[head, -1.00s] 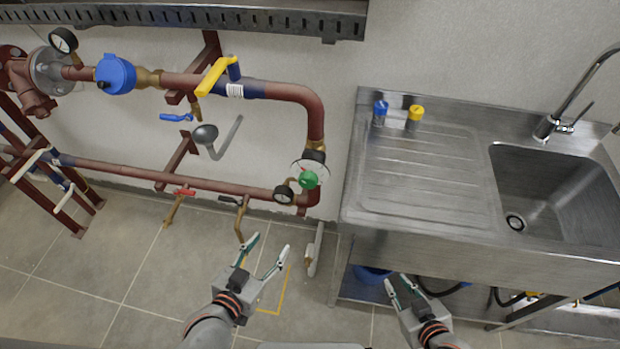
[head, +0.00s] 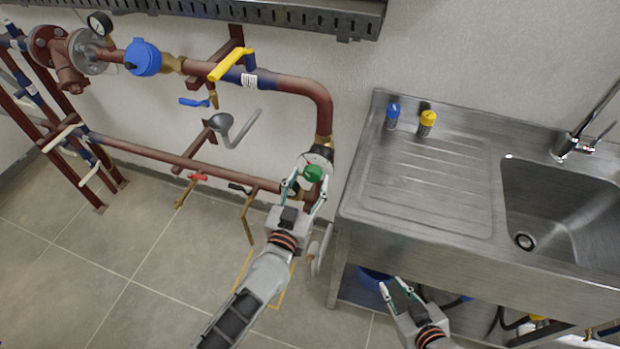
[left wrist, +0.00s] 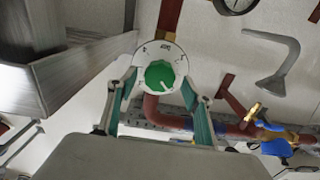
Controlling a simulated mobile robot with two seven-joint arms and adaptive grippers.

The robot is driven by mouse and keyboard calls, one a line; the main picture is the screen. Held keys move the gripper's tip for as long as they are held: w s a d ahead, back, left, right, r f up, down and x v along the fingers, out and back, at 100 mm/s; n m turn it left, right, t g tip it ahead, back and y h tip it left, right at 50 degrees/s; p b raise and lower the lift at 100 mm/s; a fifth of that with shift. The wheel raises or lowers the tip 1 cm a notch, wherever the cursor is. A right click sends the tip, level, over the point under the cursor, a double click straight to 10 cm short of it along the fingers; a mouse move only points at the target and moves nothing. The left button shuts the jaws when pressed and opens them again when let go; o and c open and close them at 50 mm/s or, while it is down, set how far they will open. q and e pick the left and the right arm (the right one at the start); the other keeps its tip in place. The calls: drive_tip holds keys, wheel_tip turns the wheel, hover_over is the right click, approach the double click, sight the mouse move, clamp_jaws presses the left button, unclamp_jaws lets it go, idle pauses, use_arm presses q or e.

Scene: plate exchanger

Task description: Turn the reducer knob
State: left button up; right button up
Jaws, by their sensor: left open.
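The reducer knob (head: 313,173) is green and sits on the red-brown pipe at its lower right bend. In the left wrist view the knob (left wrist: 160,76) shows face-on with a white pointer mark, in front of a white round dial plate (left wrist: 161,52). My left gripper (head: 305,187) is at the knob, open, with its fingertips close around it. In the left wrist view the two fingers (left wrist: 161,92) stand left and right of the knob; I cannot tell if they touch it. My right gripper (head: 402,290) is open and empty, in front of the sink unit.
The red-brown pipe (head: 215,172) runs along the wall with a yellow-handled valve (head: 230,63), a blue meter (head: 142,58) and a grey funnel (head: 221,122). A steel sink unit (head: 420,232) stands close on the right. The floor at left is clear.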

use_arm(q)
drive_tip(key=shift+w+d, duration=0.2)
drive_tip(key=shift+w, duration=0.35)
drive_tip(key=c, duration=1.1)
drive_tip(key=shift+n, duration=0.3)
